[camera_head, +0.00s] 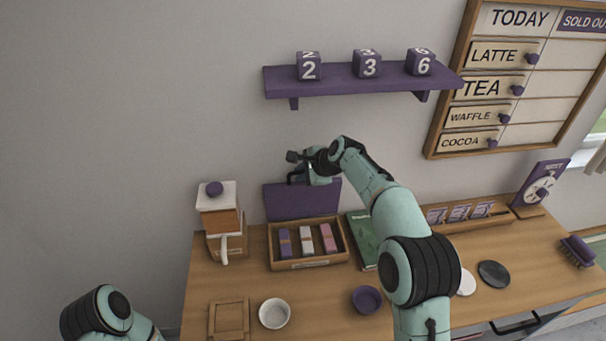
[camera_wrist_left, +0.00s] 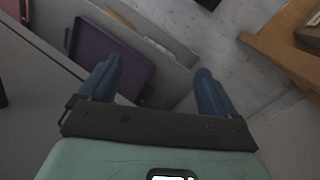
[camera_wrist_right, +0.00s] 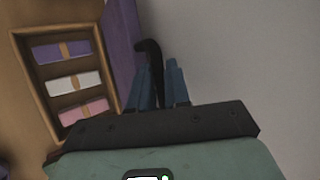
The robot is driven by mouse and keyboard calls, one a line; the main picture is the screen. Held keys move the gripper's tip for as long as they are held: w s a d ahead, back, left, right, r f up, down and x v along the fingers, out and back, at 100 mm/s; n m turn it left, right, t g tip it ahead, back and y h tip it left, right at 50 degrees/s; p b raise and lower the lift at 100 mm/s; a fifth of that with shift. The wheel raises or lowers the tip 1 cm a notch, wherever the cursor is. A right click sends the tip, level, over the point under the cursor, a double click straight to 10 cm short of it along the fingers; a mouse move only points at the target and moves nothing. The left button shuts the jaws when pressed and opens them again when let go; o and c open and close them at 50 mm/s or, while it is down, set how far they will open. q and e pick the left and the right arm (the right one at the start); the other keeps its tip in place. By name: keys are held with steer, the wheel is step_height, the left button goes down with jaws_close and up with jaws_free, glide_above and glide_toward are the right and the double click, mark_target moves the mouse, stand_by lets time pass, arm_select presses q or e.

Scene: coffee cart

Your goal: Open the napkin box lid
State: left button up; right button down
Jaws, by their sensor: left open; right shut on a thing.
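The napkin box (camera_head: 309,265) is a wooden tray at the back of the counter with purple, white and pink napkin bundles inside. Its purple lid (camera_head: 302,200) stands raised along the back edge, near upright, so the box is open. My right gripper (camera_head: 298,174) is at the lid's top edge. In the right wrist view, my right gripper (camera_wrist_right: 163,85) is shut on the dark curved lid handle (camera_wrist_right: 150,60), beside the purple lid (camera_wrist_right: 124,40). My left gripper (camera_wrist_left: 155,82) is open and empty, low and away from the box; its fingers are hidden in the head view.
A purple shelf (camera_head: 360,80) with number cubes hangs above my right arm. A grinder-like machine (camera_head: 220,220) stands left of the box, and a green book (camera_head: 362,240) right. A white bowl (camera_head: 274,313) and purple bowl (camera_head: 367,299) stand in front. In the left wrist view, a purple tray (camera_wrist_left: 108,60) lies in a drawer-like space.

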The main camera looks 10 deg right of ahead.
steer(key=shift+f, duration=0.2)
steer(key=c, duration=1.2)
jaws_free()
steer(key=shift+s, duration=0.1)
steer(key=shift+o, duration=0.2)
arm_select(q)
steer(key=shift+s, duration=0.1)
arm_select(e)
steer(key=shift+d, duration=0.1)
arm_select(q)
steer(key=shift+s+f+b, duration=0.5)
steer(key=shift+s+f, duration=0.15)
steer(key=shift+s, duration=0.15)
arm_select(e)
steer(key=v, duration=1.3)
steer(key=shift+r, duration=0.4)
